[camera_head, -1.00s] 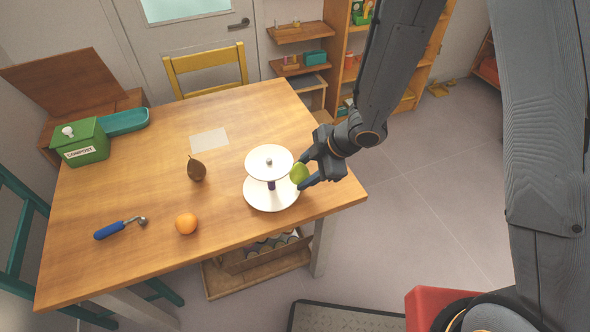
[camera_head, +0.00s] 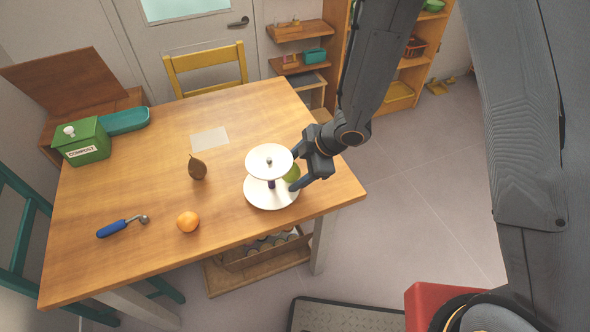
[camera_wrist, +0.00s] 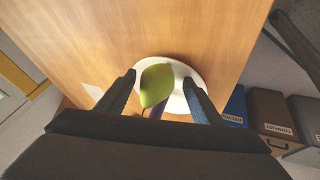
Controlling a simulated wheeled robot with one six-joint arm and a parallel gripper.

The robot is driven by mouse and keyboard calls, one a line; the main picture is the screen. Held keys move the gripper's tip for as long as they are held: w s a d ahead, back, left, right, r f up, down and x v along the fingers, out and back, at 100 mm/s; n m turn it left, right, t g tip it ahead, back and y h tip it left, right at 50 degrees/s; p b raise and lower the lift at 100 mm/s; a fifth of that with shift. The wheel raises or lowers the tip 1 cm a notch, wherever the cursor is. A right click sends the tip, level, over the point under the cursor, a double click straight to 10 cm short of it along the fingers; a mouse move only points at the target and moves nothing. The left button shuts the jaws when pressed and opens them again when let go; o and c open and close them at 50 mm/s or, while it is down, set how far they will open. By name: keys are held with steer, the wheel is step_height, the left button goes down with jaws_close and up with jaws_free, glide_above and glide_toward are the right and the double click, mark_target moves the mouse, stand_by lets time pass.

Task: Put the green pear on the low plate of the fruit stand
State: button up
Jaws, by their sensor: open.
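The green pear (camera_head: 292,173) is at the right side of the fruit stand, low, beside the upper plate's edge. In the wrist view the pear (camera_wrist: 156,84) lies between my two spread fingers, with a gap on each side, over the white low plate. The fruit stand has a small upper plate (camera_head: 268,158) and a wider low plate (camera_head: 262,198). My gripper (camera_head: 297,172) is open at the stand's right side. The pear appears to rest on the low plate, but its underside is partly hidden by the stand and a finger.
A brown pear-shaped fruit (camera_head: 197,168), an orange (camera_head: 187,221) and a blue-handled tool (camera_head: 122,226) lie left of the stand on the table (camera_head: 135,195).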

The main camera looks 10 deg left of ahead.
steer(key=shift+r, duration=0.1)
steer(key=shift+r, duration=0.2)
steer(key=p+v, duration=0.1)
steer(key=v, duration=1.1)
steer(key=w+d+r+m+t+h, duration=0.25)
steer(key=d+m, duration=0.35)
steer(key=d, duration=0.3)
steer(key=w+d+r+m+t+h, duration=0.1)
steer(key=w+d+r+m+h, duration=0.2)
steer(key=d+m, duration=0.4)
steer(key=s+d+r+m+g, duration=0.1)
steer(key=s+d+m, duration=0.2)
steer(key=s, duration=0.3)
steer(key=s+d+r+m+g, duration=0.2)
steer(key=s+d+m, duration=0.1)
steer(key=s+m, duration=0.3)
steer(key=shift+s, duration=0.6)
steer(key=shift+d+r+h, duration=0.1)
steer(key=shift+h, duration=0.15)
